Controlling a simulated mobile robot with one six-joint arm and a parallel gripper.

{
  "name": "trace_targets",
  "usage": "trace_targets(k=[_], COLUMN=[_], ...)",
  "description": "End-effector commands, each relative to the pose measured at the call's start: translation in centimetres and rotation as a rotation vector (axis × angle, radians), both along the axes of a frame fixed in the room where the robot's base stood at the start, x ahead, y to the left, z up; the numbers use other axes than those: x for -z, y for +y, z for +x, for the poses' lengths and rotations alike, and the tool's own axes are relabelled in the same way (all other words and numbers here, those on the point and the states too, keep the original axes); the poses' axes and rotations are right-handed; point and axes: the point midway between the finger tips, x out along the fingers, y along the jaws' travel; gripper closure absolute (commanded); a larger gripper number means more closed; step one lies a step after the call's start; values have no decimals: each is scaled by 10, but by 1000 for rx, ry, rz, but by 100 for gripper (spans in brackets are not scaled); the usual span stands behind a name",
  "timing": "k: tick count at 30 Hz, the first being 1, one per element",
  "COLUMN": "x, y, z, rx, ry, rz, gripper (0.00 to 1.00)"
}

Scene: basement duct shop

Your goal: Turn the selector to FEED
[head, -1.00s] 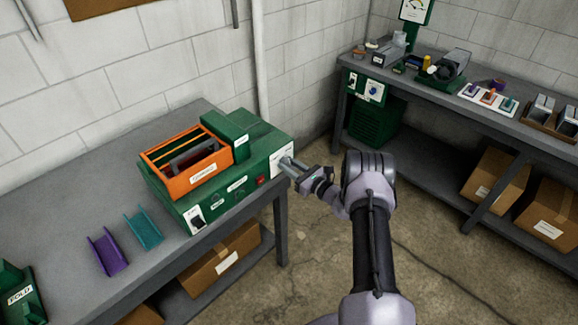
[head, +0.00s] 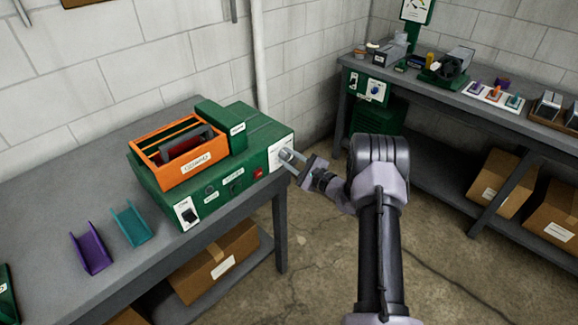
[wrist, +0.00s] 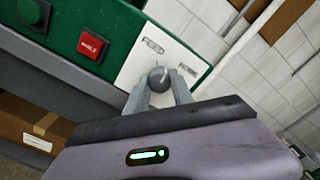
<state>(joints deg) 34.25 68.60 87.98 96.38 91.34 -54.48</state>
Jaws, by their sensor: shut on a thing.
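The selector (wrist: 158,79) is a dark round knob with a light pointer line. It sits on a white plate (wrist: 140,62) on the end of the green machine (head: 262,150). The plate has a FEED label (wrist: 153,47) and a second label (wrist: 187,64) to its right, too small to read surely. The pointer line seems to lean up and right, between the labels; its exact setting is unclear. My gripper (wrist: 159,88) is shut on the knob, one finger on each side. In the head view my gripper (head: 291,161) hides the knob.
A red button (wrist: 92,44) is on the machine's front, left of the plate. An orange tray (head: 160,180) stands on top of the machine. Purple (head: 90,250) and teal (head: 132,225) channels lie on the bench. A second bench (head: 440,85) stands at the right.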

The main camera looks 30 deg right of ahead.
Motion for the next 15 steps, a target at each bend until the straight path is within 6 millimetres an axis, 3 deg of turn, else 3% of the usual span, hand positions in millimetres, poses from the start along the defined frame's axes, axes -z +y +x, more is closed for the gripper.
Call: trace_targets(k=[15], x=[6], y=[0], z=[0], rx=[0], ry=[-162], rz=[-442], gripper=[100])
